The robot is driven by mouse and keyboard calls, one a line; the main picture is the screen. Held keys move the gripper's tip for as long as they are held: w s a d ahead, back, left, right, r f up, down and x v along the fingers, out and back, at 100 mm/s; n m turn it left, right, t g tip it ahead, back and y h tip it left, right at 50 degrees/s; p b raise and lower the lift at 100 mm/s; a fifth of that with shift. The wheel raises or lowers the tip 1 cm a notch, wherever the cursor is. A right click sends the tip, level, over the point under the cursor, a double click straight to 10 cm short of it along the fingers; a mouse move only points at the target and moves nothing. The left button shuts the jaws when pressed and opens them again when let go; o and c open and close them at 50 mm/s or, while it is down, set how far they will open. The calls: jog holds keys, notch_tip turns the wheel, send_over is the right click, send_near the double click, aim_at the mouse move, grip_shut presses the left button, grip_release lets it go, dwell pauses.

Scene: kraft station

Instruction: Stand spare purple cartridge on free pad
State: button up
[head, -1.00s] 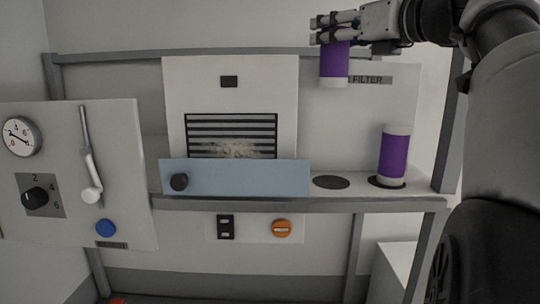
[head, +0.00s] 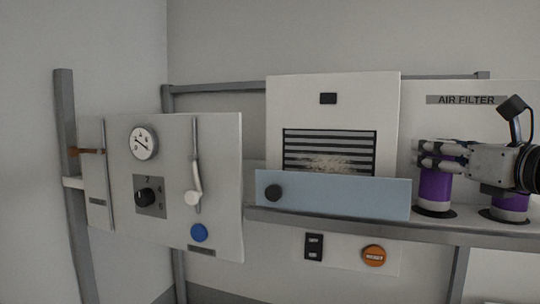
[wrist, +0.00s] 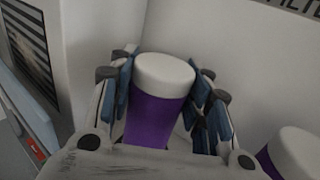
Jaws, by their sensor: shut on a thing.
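A purple cartridge (head: 433,190) with white ends stands upright on the left dark round pad (head: 434,212) of the shelf. My gripper (head: 428,155) is shut around its upper part. In the wrist view its white cap (wrist: 164,73) shows between my blue-padded fingers (wrist: 168,95). A second purple cartridge (head: 510,203) stands on the right pad (head: 509,216), partly hidden behind my gripper and wrist. Its white top also shows in the wrist view (wrist: 298,152) at the lower right.
Left of the cartridges is a vent panel (head: 330,110) with a light blue flap (head: 335,196). A control panel (head: 215,150) with gauge, knob and lever stands further left. The shelf edge (head: 400,231) runs below the pads.

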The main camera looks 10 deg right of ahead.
jog(key=shift+s+f, duration=0.1)
jog(key=shift+f, duration=0.15)
jog(key=shift+f, duration=0.15)
jog(key=o, duration=1.3)
